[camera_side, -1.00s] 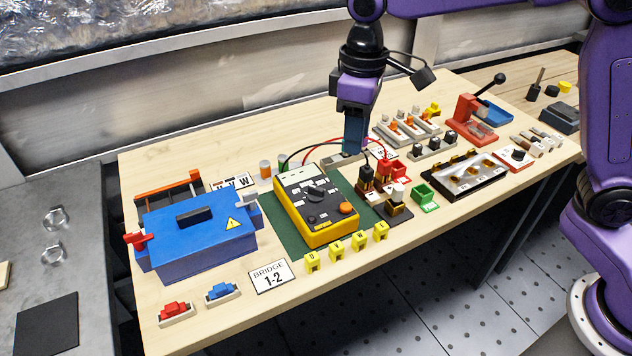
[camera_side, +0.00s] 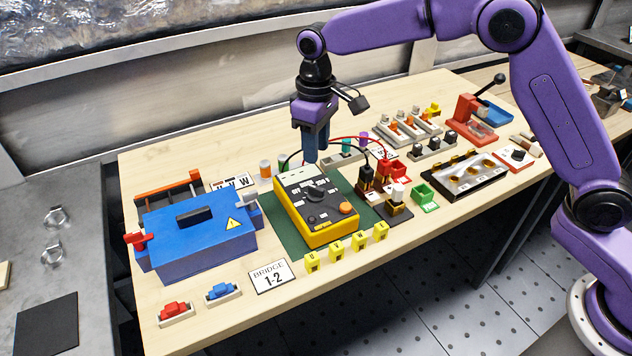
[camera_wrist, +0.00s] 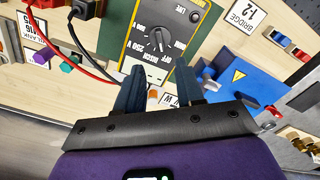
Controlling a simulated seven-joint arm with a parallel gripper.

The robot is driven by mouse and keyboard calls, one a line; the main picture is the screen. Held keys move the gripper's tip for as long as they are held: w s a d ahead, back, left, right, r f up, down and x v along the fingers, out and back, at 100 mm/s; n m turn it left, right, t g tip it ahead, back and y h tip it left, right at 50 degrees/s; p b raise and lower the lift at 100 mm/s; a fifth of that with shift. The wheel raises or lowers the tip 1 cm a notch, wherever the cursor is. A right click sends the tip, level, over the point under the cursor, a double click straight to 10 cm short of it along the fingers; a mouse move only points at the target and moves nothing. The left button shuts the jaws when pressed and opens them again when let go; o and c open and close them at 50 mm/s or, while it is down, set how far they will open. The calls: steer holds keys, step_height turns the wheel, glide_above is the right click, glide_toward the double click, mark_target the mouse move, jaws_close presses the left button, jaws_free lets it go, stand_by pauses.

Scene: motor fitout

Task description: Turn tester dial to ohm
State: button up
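The yellow tester (camera_side: 318,232) lies on a green mat (camera_side: 278,236), its dark face up. Its black dial (camera_side: 317,193) is in the middle of the face; the dial also shows in the wrist view (camera_wrist: 158,39), upside down among white labels such as DISCH. I cannot read for sure which mark it points to. My gripper (camera_side: 310,160) is above the tester's far end, pointing down, apart from the dial. In the wrist view the two blue fingers (camera_wrist: 160,80) stand apart with nothing held between them.
Red and black leads (camera_wrist: 85,60) arc beside the tester to red and black clips (camera_side: 385,172). A blue box (camera_side: 200,235) stands left, a peg holder (camera_side: 343,158) behind. Several yellow tags (camera_side: 336,249) line the front. Bare table shows at the back left.

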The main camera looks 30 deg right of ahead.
mark_target(316, 187)
step_height(316, 187, down, 10)
steer(key=shift+f, duration=0.15)
stand_by(0.4)
jaws_close()
